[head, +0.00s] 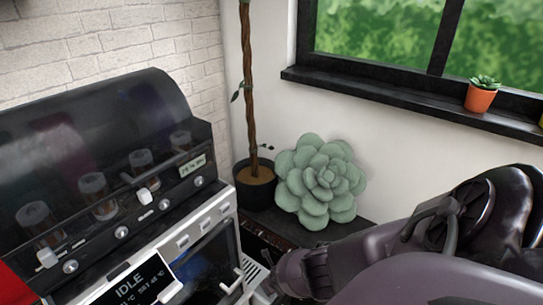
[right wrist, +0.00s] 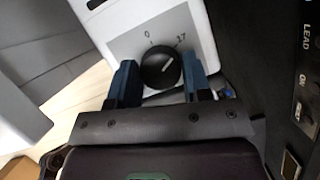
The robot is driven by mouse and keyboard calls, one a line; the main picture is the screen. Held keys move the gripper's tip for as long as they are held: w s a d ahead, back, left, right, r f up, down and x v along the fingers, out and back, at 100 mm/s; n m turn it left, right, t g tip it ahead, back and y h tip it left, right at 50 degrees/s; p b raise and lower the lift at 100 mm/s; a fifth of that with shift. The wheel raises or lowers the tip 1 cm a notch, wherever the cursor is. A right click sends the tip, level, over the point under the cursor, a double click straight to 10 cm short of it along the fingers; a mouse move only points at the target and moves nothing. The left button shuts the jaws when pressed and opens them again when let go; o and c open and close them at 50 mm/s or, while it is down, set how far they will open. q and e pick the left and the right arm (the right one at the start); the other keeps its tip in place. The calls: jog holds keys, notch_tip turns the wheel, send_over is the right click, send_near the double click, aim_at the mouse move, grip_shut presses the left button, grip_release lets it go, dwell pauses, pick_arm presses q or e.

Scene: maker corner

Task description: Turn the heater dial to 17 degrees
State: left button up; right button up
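The heater dial (right wrist: 160,67) is a round black knob on a grey plate on the white heater (right wrist: 203,35), seen in the right wrist view. Its white pointer line slants to the upper right, roughly toward the printed 17; a 0 is printed at upper left. My right gripper (right wrist: 158,72) has its two blue fingers on either side of the dial, with small gaps that look open; contact is not clear. In the head view my right arm (head: 430,255) reaches in from the right, and the dial does not show. My left gripper is not in view.
A dark-lidded machine (head: 95,150) with knobs and a display reading IDLE (head: 130,288) stands at left. A potted plant (head: 255,180) and a succulent-shaped cushion (head: 320,180) are behind my arm. A dark panel marked LEAD (right wrist: 300,60) is close at right in the wrist view.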

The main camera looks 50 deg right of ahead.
aim_at(276, 295)
jog(key=o, duration=0.4)
jog(key=shift+c, duration=0.2)
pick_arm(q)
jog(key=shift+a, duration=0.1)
pick_arm(e)
jog(key=shift+r+p, duration=0.45)
jog(key=shift+r, duration=0.1)
pick_arm(q)
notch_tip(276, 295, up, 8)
jog(key=p, duration=0.8)
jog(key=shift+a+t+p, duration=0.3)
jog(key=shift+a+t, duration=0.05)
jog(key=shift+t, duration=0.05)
pick_arm(e)
jog(key=v, duration=0.9)
jog(key=shift+s+r, duration=0.25)
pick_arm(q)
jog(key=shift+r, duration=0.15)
pick_arm(e)
jog(key=shift+a, duration=0.1)
